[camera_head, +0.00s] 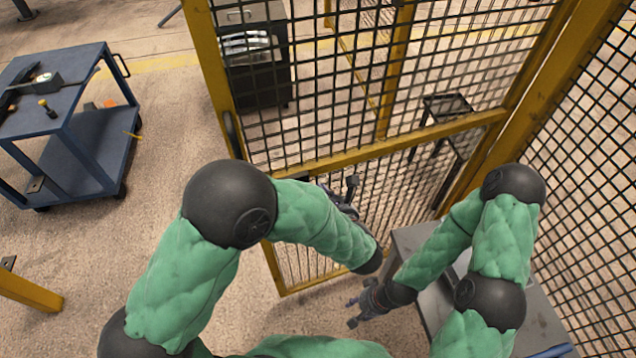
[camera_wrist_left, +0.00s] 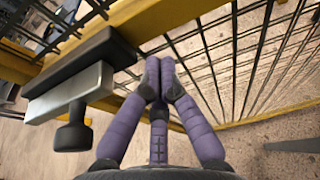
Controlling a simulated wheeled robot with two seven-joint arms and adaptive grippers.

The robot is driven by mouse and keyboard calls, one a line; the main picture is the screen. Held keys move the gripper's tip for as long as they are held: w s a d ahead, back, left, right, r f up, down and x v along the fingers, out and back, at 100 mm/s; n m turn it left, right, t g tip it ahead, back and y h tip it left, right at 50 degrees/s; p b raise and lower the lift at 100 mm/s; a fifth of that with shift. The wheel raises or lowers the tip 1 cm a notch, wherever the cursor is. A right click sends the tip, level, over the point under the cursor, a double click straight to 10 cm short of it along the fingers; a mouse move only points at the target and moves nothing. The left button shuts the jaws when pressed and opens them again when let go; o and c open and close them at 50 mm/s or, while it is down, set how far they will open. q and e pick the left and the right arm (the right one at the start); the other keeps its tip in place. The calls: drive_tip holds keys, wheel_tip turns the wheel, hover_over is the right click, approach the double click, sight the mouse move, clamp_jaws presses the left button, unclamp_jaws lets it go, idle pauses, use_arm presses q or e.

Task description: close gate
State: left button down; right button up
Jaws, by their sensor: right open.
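The gate (camera_head: 385,151) is a yellow frame with black wire mesh, standing ajar across the middle of the head view. Its free edge (camera_head: 213,75) is on the left, and its right side meets a yellow post (camera_head: 560,75). A black handle (camera_head: 233,134) is on the free edge. In the left wrist view a black bar with a grey block and knob (camera_wrist_left: 75,130) is at left. My left gripper (camera_head: 345,190) is at the mesh below the crossbar; its fingertips (camera_wrist_left: 158,78) are together. My right gripper (camera_head: 362,305) is open, low in front of the gate.
A blue cart (camera_head: 85,150) with tools stands at left. A grey cabinet (camera_head: 252,60) and a dark stool (camera_head: 447,105) are beyond the mesh. A grey box-like stand (camera_head: 535,320) is by my right arm. A yellow beam (camera_head: 30,292) lies at lower left. Floor between cart and gate is clear.

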sight(313, 174)
use_arm(q)
drive_tip(key=shift+w+a, duration=0.35)
drive_tip(key=shift+w, duration=0.4)
drive_tip(key=shift+w+a, duration=0.35)
drive_tip(key=shift+w, duration=0.4)
